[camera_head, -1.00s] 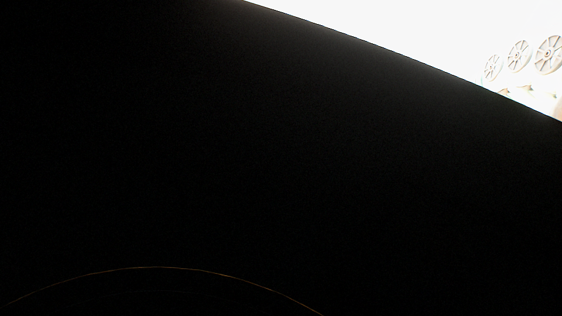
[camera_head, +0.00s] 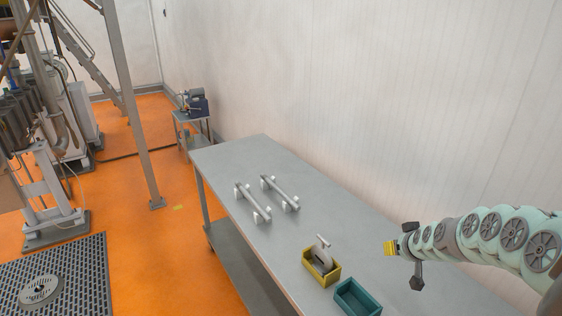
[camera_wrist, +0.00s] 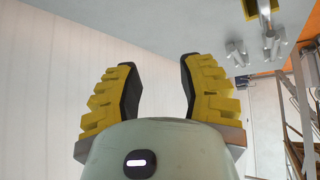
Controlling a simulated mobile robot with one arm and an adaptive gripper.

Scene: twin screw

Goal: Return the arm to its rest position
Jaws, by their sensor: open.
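My gripper (camera_head: 391,248) is at the end of my arm, which reaches in from the right in the head view. It is to the right of the yellow bin (camera_head: 310,268), and appears above the table's right side. The wrist view shows its two yellow fingers (camera_wrist: 156,62) spread apart with nothing between them. The grey table (camera_head: 235,158) stands along the white wall.
Two grey bars with white ends, a left one (camera_head: 252,202) and a right one (camera_head: 279,193), are on the table. A grey part (camera_head: 323,250) stands in the yellow bin. A teal bin (camera_head: 348,305) is beside it. A post (camera_head: 133,100) stands left.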

